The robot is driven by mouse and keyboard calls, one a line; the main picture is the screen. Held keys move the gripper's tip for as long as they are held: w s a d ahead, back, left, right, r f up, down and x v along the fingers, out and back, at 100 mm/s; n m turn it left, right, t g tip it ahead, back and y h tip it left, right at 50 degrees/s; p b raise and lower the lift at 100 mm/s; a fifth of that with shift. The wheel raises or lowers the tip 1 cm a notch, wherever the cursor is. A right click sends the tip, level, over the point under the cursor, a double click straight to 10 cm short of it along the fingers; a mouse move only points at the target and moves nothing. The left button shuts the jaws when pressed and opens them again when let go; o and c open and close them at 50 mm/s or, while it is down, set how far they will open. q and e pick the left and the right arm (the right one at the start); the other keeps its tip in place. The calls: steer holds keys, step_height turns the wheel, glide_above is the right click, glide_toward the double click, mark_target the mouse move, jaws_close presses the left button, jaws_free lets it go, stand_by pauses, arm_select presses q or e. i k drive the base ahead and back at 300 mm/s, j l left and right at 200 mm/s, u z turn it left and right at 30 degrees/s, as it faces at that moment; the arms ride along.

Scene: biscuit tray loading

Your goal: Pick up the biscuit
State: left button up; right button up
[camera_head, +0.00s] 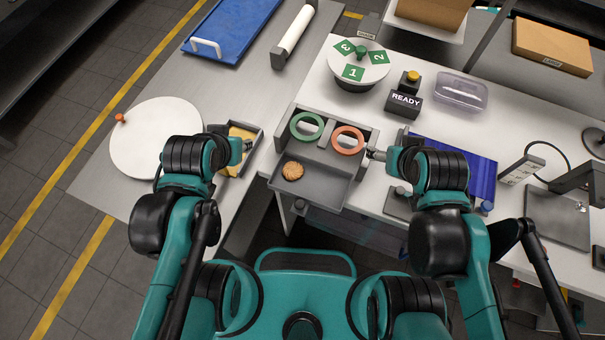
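A round golden-brown biscuit (292,171) lies on the front left part of a grey tray (325,186). My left gripper (250,146) is left of the biscuit, apart from it, near a small box with yellow contents (241,137). My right gripper (372,154) is right of the biscuit, beside the orange ring (348,139). Both grippers are small in the picture, and I cannot tell how far their fingers are apart. Nothing shows held in either one.
A green ring (307,126) sits behind the biscuit. A white disc (155,137) lies at left, a blue tray (232,30) behind.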

mark_target(292, 171)
steer(key=k+l+u, duration=0.2)
steer(key=l, duration=0.3)
steer(key=k+l+u, duration=0.25)
steer(key=l, duration=0.25)
steer(key=k+l+u, duration=0.2)
steer(key=l, duration=0.25)
steer(key=k, duration=0.1)
